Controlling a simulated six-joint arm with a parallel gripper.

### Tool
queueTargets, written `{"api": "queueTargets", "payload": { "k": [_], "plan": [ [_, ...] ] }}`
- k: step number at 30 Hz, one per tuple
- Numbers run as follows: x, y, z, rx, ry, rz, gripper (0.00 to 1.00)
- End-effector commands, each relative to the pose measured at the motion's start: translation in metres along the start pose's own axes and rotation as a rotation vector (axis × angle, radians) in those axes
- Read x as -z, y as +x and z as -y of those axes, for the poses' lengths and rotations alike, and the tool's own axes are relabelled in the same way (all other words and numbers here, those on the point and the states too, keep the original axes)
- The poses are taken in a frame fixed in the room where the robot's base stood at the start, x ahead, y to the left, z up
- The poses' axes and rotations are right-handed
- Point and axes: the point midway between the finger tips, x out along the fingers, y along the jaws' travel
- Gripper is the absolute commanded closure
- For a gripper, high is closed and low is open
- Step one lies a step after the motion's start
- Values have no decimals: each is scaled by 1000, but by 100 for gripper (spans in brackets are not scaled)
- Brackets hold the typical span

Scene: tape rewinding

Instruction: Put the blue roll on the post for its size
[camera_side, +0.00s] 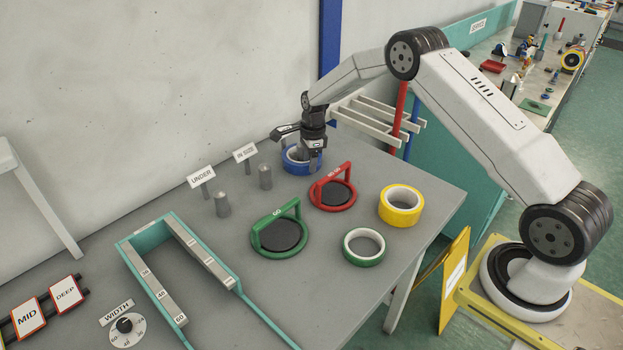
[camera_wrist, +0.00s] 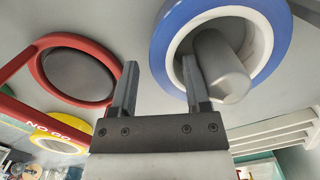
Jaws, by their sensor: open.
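The blue roll (camera_side: 291,165) lies flat at the back of the grey table, right of the post with the sign "IN SIZE" (camera_side: 245,152). In the wrist view the blue roll (camera_wrist: 166,50) is around a grey post (camera_wrist: 221,62), which stands inside its white core. My gripper (camera_wrist: 160,75) is open, also seen from the side (camera_side: 312,150), close at the roll. One finger shows outside the roll and the other overlaps its hole; I cannot tell whether they touch it. A bare post (camera_side: 265,178) stands by "IN SIZE" and another bare post (camera_side: 222,205) by "UNDER" (camera_side: 201,177).
A red ring gauge (camera_side: 348,203) and a green ring gauge (camera_side: 258,245) lie in front. A yellow roll (camera_side: 413,219) and a green roll (camera_side: 350,256) are at the right. A teal width gauge (camera_side: 133,262) is at the left. White rails (camera_side: 372,118) stand behind the table.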

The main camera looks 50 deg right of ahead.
Motion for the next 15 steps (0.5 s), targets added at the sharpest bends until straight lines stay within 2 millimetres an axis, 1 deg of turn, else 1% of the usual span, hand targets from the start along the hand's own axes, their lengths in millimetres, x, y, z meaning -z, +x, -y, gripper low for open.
{"api": "queueTargets", "payload": {
  "k": [1,9,15],
  "plan": [
    [0,-9,4,14,1,3,28],
    [0,-44,4,17,1,3,28],
    [0,-65,3,12,1,3,28]
  ]
}}
